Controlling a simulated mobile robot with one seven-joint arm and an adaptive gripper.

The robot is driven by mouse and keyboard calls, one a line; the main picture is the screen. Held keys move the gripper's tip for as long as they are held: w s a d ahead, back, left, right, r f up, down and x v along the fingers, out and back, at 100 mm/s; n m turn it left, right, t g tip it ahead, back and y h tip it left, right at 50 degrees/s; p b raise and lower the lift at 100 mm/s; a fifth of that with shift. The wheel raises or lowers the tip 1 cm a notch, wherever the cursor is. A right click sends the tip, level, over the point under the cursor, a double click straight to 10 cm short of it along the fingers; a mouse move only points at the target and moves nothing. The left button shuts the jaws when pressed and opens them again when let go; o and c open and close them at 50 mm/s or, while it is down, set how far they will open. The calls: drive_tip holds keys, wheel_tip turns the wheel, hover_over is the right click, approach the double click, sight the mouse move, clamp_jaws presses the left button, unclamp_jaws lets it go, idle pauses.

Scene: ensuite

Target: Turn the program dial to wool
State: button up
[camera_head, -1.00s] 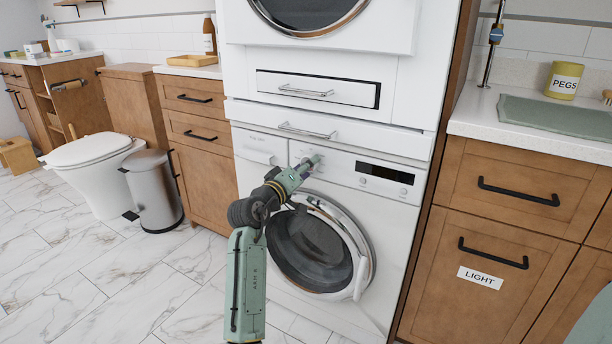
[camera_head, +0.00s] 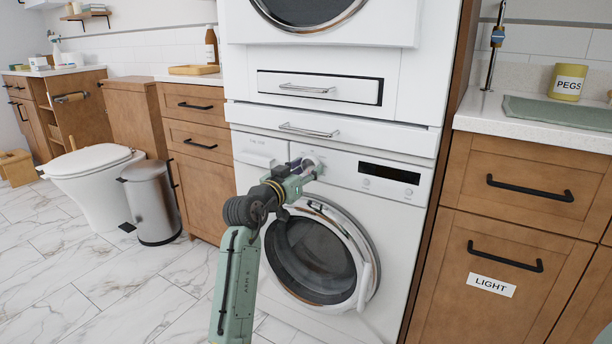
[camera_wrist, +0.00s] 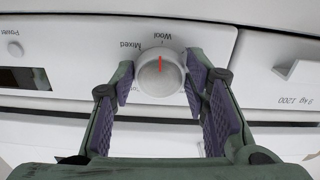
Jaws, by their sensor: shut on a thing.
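The program dial (camera_wrist: 160,76) is a round white knob with a red pointer line, on the washing machine's white control panel. In the wrist view its red line points up at the printed word Wool (camera_wrist: 165,37); the word Mixed (camera_wrist: 128,46) is beside it to the left. My gripper (camera_wrist: 160,92) has one purple-padded finger on each side of the dial and is shut on it. In the head view my gripper (camera_head: 312,168) reaches the panel of the washing machine (camera_head: 395,225), and it hides most of the dial.
A dark display (camera_head: 389,173) and small buttons are right of the dial. A drawer handle (camera_head: 309,131) runs just above.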

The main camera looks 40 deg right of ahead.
drive_tip(key=shift+m, duration=0.4)
drive_tip(key=o, duration=1.1)
drive_tip(key=v, duration=1.2)
